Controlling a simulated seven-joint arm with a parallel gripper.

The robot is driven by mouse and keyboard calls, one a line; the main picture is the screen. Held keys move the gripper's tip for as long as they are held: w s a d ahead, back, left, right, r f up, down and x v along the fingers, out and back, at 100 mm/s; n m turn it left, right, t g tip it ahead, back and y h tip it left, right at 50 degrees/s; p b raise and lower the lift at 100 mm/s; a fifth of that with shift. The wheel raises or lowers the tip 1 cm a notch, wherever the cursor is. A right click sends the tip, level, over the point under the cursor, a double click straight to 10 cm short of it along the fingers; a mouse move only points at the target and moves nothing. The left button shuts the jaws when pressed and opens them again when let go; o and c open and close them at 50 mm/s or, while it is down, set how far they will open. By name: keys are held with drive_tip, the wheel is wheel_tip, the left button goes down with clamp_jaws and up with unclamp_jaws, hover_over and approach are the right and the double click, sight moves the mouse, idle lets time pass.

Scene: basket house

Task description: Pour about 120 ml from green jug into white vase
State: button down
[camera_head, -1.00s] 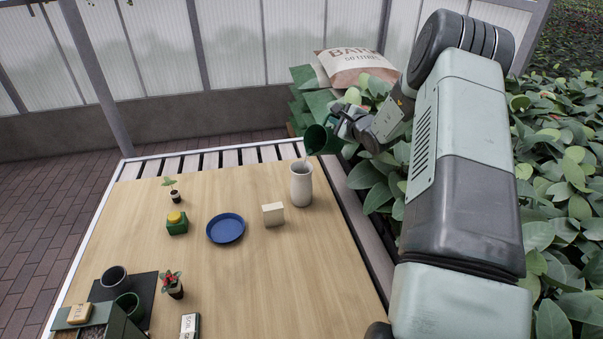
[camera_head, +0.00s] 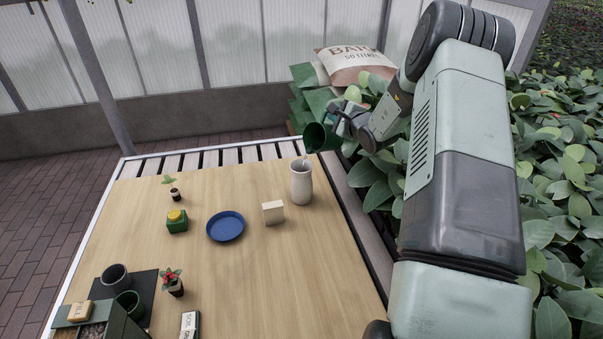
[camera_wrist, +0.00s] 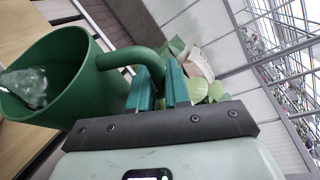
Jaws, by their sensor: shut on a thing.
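The green jug (camera_head: 314,138) is tipped over to the left above the white vase. My gripper (camera_head: 343,127) is shut on its handle; the teal fingers close around the handle in the wrist view (camera_wrist: 157,85). The white vase (camera_head: 301,186) stands upright near the table's right edge. A thin pale stream shows between the jug's lip and the vase's mouth. In the wrist view the jug (camera_wrist: 75,88) holds clear liquid (camera_wrist: 25,88) near its rim. The level inside the vase is hidden.
A cream block (camera_head: 273,213) stands left of the vase, with a blue plate (camera_head: 226,240) beyond it. A green box with a yellow top (camera_head: 177,221) and small potted plants stand further left. Leafy bushes (camera_head: 560,190) crowd the right side.

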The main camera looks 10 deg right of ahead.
drive_tip(key=shift+s+a+r+n+t, duration=0.15)
drive_tip(key=shift+a+r+n+t, duration=0.15)
drive_tip(key=shift+r, duration=0.1)
drive_tip(key=f+m, duration=0.1)
drive_tip(key=w+d+f+m+g, duration=0.1)
drive_tip(key=d+f, duration=0.1)
drive_tip(key=f, duration=0.1)
drive_tip(key=shift+w+d+m+g+y, duration=0.25)
drive_tip(key=shift+m+g+y, duration=0.05)
drive_tip(key=shift+m, duration=0.1)
drive_tip(key=shift+w+d+f+m+g+y, duration=0.15)
drive_tip(key=shift+d+f+m, duration=0.15)
drive_tip(key=shift+f, duration=0.2)
drive_tip(key=shift+w+d+f+m+g+y, duration=0.1)
drive_tip(key=shift+w+d+f+m, duration=0.1)
drive_tip(key=shift+f+m, duration=0.25)
drive_tip(key=shift+w+d+f+m+g+y, duration=0.15)
drive_tip(key=shift+d+f+m, duration=0.1)
drive_tip(key=shift+f, duration=0.35)
idle(0.8)
drive_tip(key=w+d+f+m+g+y+b, duration=0.2)
drive_tip(key=w+d+f+m+b, duration=0.1)
drive_tip(key=f, duration=0.3)
drive_tip(key=shift+d+m+y, duration=0.3)
drive_tip(key=shift+d+m, duration=0.4)
drive_tip(key=shift+s+d+r+b, duration=0.1)
drive_tip(key=shift+b, duration=0.2)
